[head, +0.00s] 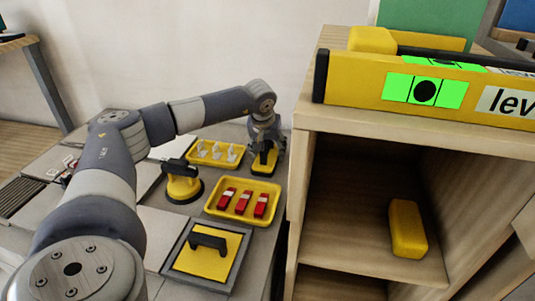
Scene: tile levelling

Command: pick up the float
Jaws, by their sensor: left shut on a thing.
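My left gripper (265,145) points down at the far right of the work surface, beside the shelf unit. It is shut on a small yellow, flat-based thing with a dark upper part, which looks like the float (264,169). The fingers hide much of its top, and I cannot tell whether its base touches the surface. Another yellow square plate with a black handle (188,262) lies in a grey frame nearer to me. My right gripper is not in view.
A yellow tray of red pieces (211,209), a yellow tray of white pieces (190,153) and a yellow suction lifter (182,188) stand close by. The wooden shelf unit (345,254) at right holds a yellow level (360,90) on top and a yellow block (407,229) inside.

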